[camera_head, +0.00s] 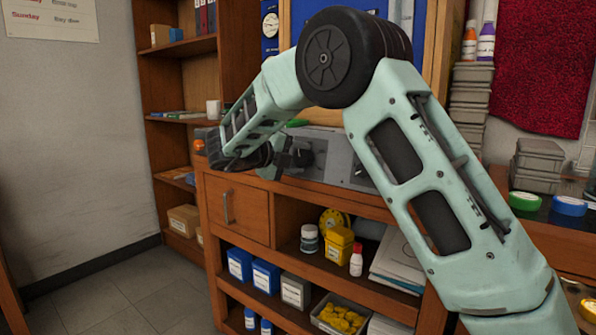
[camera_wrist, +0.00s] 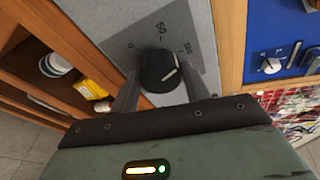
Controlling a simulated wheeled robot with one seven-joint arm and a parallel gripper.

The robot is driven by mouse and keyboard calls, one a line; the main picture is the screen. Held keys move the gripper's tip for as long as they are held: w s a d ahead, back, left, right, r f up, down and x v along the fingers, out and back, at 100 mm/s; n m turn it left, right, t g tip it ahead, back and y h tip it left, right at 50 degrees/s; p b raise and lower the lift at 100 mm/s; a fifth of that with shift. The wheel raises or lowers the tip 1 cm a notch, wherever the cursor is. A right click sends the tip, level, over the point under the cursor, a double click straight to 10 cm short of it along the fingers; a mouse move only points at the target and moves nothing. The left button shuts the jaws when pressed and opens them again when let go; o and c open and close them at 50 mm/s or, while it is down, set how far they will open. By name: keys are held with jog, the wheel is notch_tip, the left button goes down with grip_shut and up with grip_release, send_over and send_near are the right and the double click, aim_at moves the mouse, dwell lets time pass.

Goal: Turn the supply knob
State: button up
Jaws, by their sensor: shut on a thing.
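The supply knob (camera_wrist: 155,68) is black and round with a white pointer line, on a grey panel (camera_wrist: 200,30) with a printed number scale, in the wrist view. My gripper (camera_wrist: 160,85) has one finger on each side of the knob and is shut on it. The pointer line lies toward the right finger. In the head view my gripper (camera_head: 284,160) is at the front of the grey testbench box (camera_head: 335,155), on the wooden cabinet. My arm and fingers hide part of the box front there.
A blue panel (camera_wrist: 278,35) with another small knob (camera_wrist: 271,65) stands to the right in the wrist view. Below the box are a drawer (camera_head: 237,208) and open shelves with bottles and boxes. A grey wall (camera_head: 75,140) and open floor lie to the left.

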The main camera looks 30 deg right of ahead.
jog(key=m+b, duration=0.2)
jog(key=b, duration=0.1)
jog(key=m+b, duration=0.2)
jog(key=shift+f+y, duration=0.3)
jog(key=shift+y, duration=0.1)
jog(key=m+t+b, duration=0.1)
jog(key=m+b, duration=0.2)
jog(key=b, duration=0.1)
jog(key=shift+m+y, duration=0.3)
jog(key=shift+y, duration=0.1)
jog(key=m+b, duration=0.3)
jog(key=b, duration=0.2)
jog(key=shift+s+m+t+y, duration=0.1)
jog(key=shift+m+t+y, duration=0.2)
jog(key=shift+t, duration=0.1)
jog(key=m+b, duration=0.1)
jog(key=b, duration=0.1)
jog(key=m+b, duration=0.1)
jog(key=b, duration=0.1)
jog(key=shift+r+m+t, duration=0.25)
jog(key=shift+m+t, duration=0.05)
jog(key=shift+t, duration=0.1)
jog(key=shift+r, duration=0.1)
jog(key=o, duration=1)
jog(key=shift+r, duration=0.1)
